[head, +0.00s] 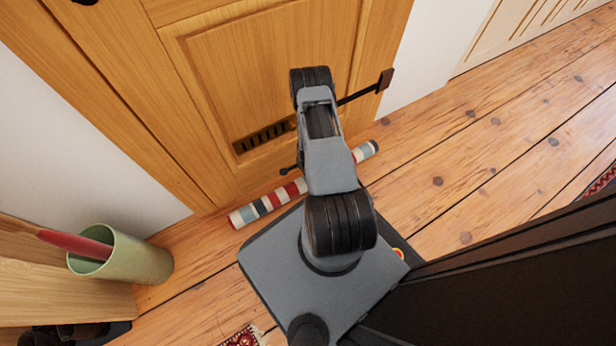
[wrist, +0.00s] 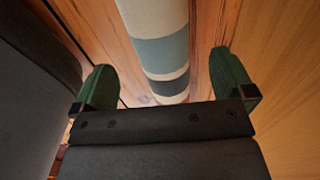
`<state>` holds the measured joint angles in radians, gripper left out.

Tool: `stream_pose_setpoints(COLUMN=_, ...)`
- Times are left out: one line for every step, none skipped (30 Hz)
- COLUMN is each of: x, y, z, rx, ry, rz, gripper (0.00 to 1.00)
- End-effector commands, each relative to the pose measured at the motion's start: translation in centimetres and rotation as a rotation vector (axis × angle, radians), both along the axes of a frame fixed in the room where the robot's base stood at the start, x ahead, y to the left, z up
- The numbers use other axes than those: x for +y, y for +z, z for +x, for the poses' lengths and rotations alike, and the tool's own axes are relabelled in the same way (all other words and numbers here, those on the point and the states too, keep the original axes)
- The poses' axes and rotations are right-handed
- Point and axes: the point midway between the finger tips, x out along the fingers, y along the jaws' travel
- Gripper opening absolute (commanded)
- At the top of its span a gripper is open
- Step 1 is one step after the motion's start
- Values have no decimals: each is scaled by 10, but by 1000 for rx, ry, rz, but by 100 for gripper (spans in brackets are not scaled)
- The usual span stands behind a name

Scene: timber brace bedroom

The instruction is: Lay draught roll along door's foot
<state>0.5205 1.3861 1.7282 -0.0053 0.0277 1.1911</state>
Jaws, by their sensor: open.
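The draught roll (head: 268,203) is a long striped roll in red, cream and blue-grey. It lies on the floor close along the foot of the wooden door (head: 235,85); I cannot tell whether it touches the door. My arm hides its middle in the head view, and its right end (head: 366,151) shows beyond the arm. In the wrist view the roll (wrist: 160,50) passes between the two green fingertips of my gripper (wrist: 165,80), with a gap on both sides. My gripper is open and holds nothing.
A green bin (head: 125,258) with a red-handled thing in it stands at the lower left, beside a wooden unit (head: 60,285). A dark panel (head: 510,270) fills the lower right. Plank floor (head: 450,170) is clear to the right. Patterned rug edges show at the bottom and far right.

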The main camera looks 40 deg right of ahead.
Motion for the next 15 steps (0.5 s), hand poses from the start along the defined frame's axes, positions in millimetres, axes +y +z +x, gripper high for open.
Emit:
stream_pose_setpoints(x=0, y=14, z=1, rx=-1, ry=0, rz=0, gripper=100)
stream_pose_setpoints(x=0, y=20, z=0, rx=-1, ry=0, rz=0, gripper=100)
stream_pose_setpoints(x=0, y=26, z=0, rx=-1, ry=0, rz=0, gripper=100)
stream_pose_setpoints(x=0, y=30, z=0, rx=-1, ry=0, rz=0, gripper=100)
stream_pose_setpoints(x=0, y=34, z=0, rx=-1, ry=0, rz=0, gripper=100)
stream_pose_setpoints(x=0, y=39, z=0, rx=0, ry=0, rz=0, gripper=100)
stream_pose_setpoints(x=0, y=42, z=0, rx=0, ry=0, rz=0, gripper=100)
stream_pose_setpoints(x=0, y=45, z=0, rx=0, ry=0, rz=0, gripper=100)
stream_pose_setpoints(x=0, y=48, z=0, rx=0, ry=0, rz=0, gripper=100)
stream_pose_setpoints(x=0, y=50, z=0, rx=0, ry=0, rz=0, gripper=100)
stream_pose_setpoints(x=0, y=52, z=0, rx=0, ry=0, rz=0, gripper=100)
stream_pose_setpoints(x=0, y=54, z=0, rx=1, ry=0, rz=0, gripper=100)
stream_pose_setpoints(x=0, y=55, z=0, rx=1, ry=0, rz=0, gripper=100)
stream_pose_setpoints(x=0, y=55, z=0, rx=1, ry=0, rz=0, gripper=100)
stream_pose_setpoints(x=0, y=56, z=0, rx=1, ry=0, rz=0, gripper=100)
